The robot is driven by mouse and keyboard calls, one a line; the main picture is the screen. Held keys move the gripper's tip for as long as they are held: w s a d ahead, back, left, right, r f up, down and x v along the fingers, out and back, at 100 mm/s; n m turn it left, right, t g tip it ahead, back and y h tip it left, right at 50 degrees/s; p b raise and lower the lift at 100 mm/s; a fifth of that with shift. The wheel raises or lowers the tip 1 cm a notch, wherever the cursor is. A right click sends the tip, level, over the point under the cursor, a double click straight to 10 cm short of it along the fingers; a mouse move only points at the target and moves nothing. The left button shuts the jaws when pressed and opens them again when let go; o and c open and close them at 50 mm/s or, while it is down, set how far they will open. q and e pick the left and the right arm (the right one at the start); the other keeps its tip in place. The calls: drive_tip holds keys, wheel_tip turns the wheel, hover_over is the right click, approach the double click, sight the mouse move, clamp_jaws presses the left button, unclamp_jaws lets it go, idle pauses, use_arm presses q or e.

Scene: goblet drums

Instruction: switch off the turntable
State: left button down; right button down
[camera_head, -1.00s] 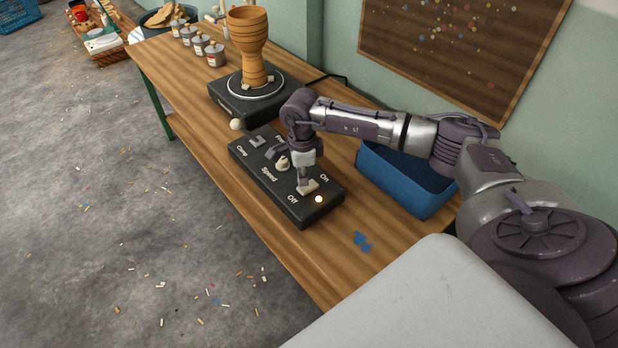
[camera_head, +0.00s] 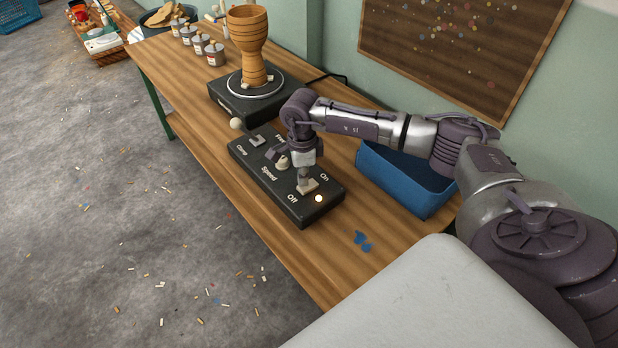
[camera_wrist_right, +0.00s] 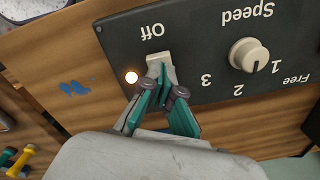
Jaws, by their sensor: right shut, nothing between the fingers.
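The turntable (camera_head: 248,103) stands on the bench with a wooden goblet drum shell (camera_head: 249,50) upright on it. Its black control box (camera_head: 310,212) lies nearer me, with a switch between the words "On" and "Off". The cream rocker switch (camera_wrist_right: 161,65) shows in the right wrist view, beside the "Off" label. A round light (camera_wrist_right: 131,77) beside it glows. My right gripper (camera_wrist_right: 158,80) is shut and empty, its tips at the switch and seemingly touching it. In the head view my right gripper (camera_head: 305,180) points down over the switch. My left gripper is not in view.
The cream speed knob (camera_wrist_right: 249,55) sits near the switch on the box. A blue bin (camera_head: 400,183) stands right of the box, under my right arm. Several small cans (camera_head: 215,55) stand at the bench's far end. A pinboard (camera_head: 450,45) hangs behind.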

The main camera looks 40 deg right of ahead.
sight(303, 188)
drive_tip(key=shift+f+b, duration=0.8)
drive_tip(key=shift+f, duration=0.3)
idle(0.3)
drive_tip(key=shift+r, duration=0.2)
drive_tip(key=shift+r+p, duration=2.35)
drive_tip(key=shift+r, duration=1.05)
drive_tip(key=shift+f, duration=0.1)
